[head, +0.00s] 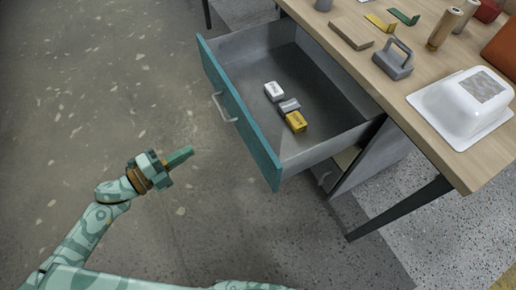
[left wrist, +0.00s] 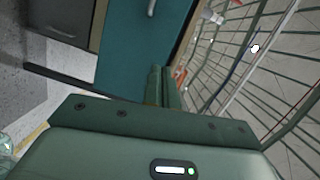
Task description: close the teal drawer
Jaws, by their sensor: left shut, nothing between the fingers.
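The teal drawer (head: 237,106) is pulled far out from under the wooden table in the head view. Its teal front has a pale bar handle (head: 223,108). Inside lie a white box, a grey box and a yellow box (head: 296,122). My left gripper (head: 187,152) is shut and empty, in front of the drawer front and apart from it in the head view. In the left wrist view the shut fingers (left wrist: 162,88) point toward the teal front (left wrist: 125,50), with part of the handle at the top. My right gripper is not in view.
The wooden table (head: 440,125) above the drawer holds a white butter dish (head: 463,105), a grey handled block (head: 394,60), a wooden board (head: 351,33) and other items. A dark table leg (head: 400,208) stands at right. The floor left of the drawer is clear.

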